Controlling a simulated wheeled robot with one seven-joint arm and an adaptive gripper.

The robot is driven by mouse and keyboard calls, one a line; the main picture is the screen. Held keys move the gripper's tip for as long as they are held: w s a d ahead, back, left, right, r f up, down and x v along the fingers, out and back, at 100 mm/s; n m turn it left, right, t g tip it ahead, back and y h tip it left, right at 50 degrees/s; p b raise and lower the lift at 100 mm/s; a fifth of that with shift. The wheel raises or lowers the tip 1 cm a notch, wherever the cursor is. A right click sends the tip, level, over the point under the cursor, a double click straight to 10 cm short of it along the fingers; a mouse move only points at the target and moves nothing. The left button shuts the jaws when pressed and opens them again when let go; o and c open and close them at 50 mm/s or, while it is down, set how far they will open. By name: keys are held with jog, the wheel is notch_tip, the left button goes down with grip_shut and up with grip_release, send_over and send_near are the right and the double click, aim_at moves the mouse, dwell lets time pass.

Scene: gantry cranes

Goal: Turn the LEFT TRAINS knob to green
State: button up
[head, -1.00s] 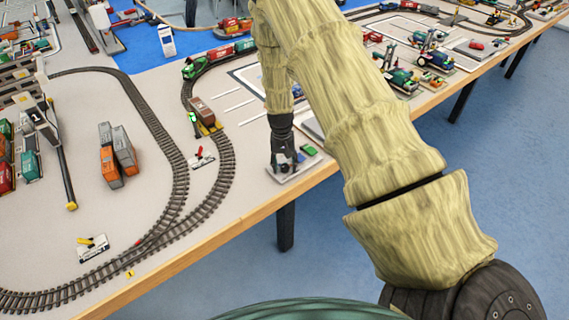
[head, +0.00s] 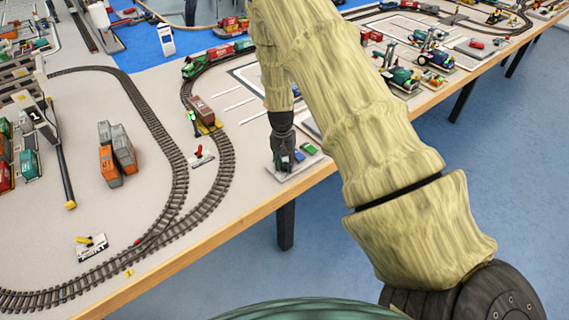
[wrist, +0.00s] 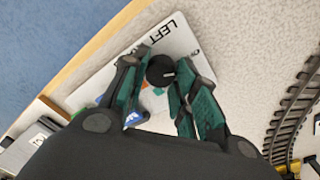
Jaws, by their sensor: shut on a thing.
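A light plate (wrist: 88,92) lettered "LEFT" lies near the table's front edge. Its black round knob (wrist: 158,66) with a white pointer mark sits between my green-padded fingers in the wrist view. My gripper (wrist: 163,61) is shut on the knob from above. The fingers cover part of the plate, including most of the lettering after "LEFT" and the coloured marks around the knob. In the head view my gripper (head: 283,160) points down over the same plate (head: 305,166). Green and blue patches show beside the fingers. The knob is hidden there.
Curved train tracks (head: 222,165) run left of the plate. A small red lever (head: 199,154) stands between the tracks. A wagon (head: 201,110) on a yellow base stands behind. The wooden table edge (head: 245,220) is close in front.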

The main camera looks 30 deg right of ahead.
jog(key=m, duration=0.5)
jog(key=shift+b, duration=0.3)
dwell(0.4)
jog(key=o, duration=1)
jog(key=shift+r, duration=0.1)
notch_tip(320, 180, up, 12)
jog(key=shift+w, duration=0.3)
